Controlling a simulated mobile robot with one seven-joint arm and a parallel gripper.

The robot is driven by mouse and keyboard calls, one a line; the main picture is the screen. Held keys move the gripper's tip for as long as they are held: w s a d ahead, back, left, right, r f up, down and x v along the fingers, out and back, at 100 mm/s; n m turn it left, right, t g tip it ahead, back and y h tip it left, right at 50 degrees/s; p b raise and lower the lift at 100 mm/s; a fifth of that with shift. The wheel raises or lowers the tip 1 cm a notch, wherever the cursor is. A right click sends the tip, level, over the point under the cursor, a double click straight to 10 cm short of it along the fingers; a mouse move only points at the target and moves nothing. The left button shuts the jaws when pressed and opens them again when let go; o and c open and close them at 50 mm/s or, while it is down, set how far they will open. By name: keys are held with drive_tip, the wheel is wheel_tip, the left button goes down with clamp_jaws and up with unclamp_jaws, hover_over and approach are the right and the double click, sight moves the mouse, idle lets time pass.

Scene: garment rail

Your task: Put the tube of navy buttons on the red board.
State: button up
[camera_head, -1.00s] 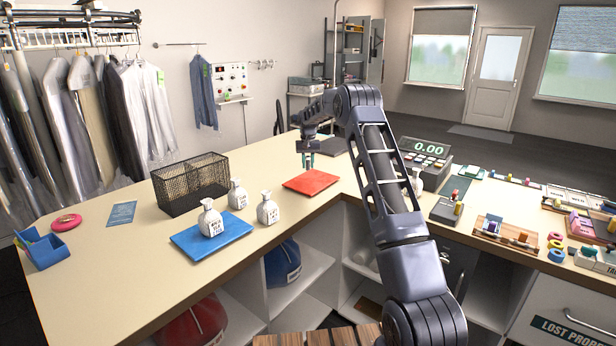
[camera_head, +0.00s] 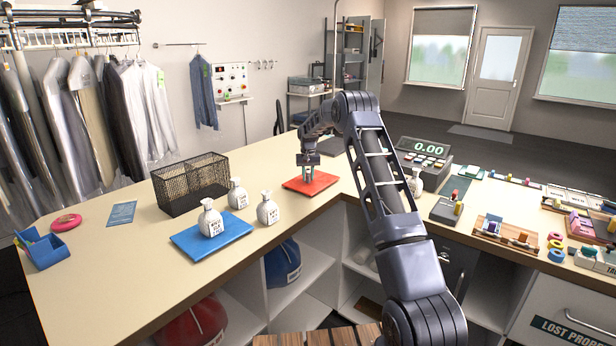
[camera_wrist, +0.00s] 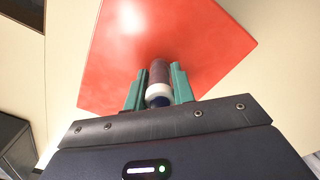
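The red board (camera_head: 322,182) lies flat on the counter near its inner corner, and it fills much of the wrist view (camera_wrist: 205,40). My gripper (camera_head: 308,178) is low over the board, its green fingers pointing down. In the wrist view, my gripper (camera_wrist: 159,90) is shut on a slim tube (camera_wrist: 159,75) with a white band and a dark navy end, which I take as the tube of navy buttons. The tube is in front of the board in that view; whether it touches the board I cannot tell. In the head view I cannot make the tube out.
A till (camera_head: 428,165) and a white bottle (camera_head: 416,182) are to the right.

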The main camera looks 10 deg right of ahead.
drive_tip(key=o, duration=0.4)
drive_tip(key=shift+o, duration=0.2)
wheel_tip(320, 180, up, 12)
drive_tip(key=shift+r, duration=0.15)
drive_tip(key=s+d+r+t, duration=0.1)
drive_tip(key=s+d+r, duration=0.2)
drive_tip(key=s+r, duration=0.55)
drive_tip(key=s+d+r+t, duration=0.15)
drive_tip(key=s+r, duration=0.35)
drive_tip(key=s, duration=0.7)
drive_tip(key=s+d+r, duration=0.4)
drive_tip(key=s+r, duration=0.3)
drive_tip(key=s, duration=0.4)
drive_tip(key=s+d+f, duration=0.1)
drive_tip(key=s+f, duration=0.2)
drive_tip(key=s, duration=0.8)
drive_tip(key=s+d+f+t, duration=0.1)
drive_tip(key=s+f, duration=0.1)
drive_tip(key=s, duration=0.9)
drive_tip(key=s+d+f+t, duration=0.1)
drive_tip(key=s+d+f, duration=0.1)
drive_tip(key=s, duration=0.9)
drive_tip(key=shift+f, duration=0.8)
